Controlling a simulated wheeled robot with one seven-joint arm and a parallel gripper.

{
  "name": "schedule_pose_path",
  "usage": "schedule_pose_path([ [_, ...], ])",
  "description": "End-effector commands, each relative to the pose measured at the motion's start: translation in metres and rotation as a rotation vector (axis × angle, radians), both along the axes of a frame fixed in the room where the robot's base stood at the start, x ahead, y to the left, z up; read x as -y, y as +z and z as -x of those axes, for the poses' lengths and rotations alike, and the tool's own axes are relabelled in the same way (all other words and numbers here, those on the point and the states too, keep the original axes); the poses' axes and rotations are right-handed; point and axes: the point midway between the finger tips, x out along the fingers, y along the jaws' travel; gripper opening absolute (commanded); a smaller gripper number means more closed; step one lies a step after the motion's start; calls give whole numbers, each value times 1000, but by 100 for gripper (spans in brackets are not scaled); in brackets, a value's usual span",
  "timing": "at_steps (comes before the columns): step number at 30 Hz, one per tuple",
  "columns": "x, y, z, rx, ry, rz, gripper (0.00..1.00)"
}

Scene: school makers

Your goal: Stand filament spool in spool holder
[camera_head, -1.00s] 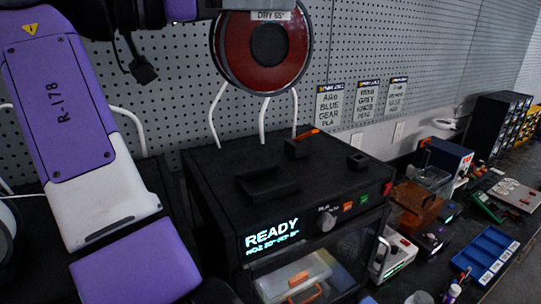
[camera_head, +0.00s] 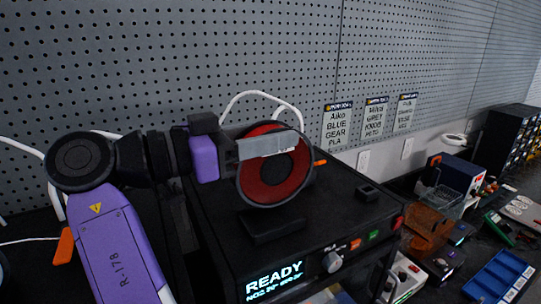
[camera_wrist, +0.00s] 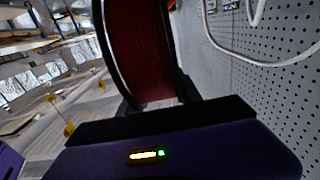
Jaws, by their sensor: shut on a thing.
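The filament spool (camera_head: 258,184), with red filament and dark flanges, is upright on edge in my gripper (camera_head: 282,142). My gripper comes from the left and is shut on the spool's upper rim. The red winding between the dark flanges also shows in the wrist view (camera_wrist: 146,52). The spool holder on the black machine's top shows as a low black block (camera_head: 272,226) just below and in front of the spool. The rest of the holder is hidden behind the spool. The spool's bottom is close to this block; I cannot tell whether they touch.
The black machine (camera_head: 225,240) has a lit READY display (camera_head: 274,281) and a knob. A small black block (camera_head: 367,192) sits on its top at right. White tubes (camera_head: 262,95) arch behind the spool, near the pegboard. Bins and a blue tray (camera_head: 500,277) fill the bench at right.

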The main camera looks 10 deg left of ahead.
Motion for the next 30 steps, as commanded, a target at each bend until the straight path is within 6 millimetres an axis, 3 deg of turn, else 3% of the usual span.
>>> schedule_pose_path([
  [8, -1, -18, 0, 0, 1, 2, 0],
  [15, -1, -49, 0, 1, 1, 2, 0],
  [27, 0, -55, 0, 3, 1, 1, 0],
  [28, 0, -55, 0, 1, 1, -1, 45],
  [30, 0, -54, 0, 1, 1, -1, 58],
])
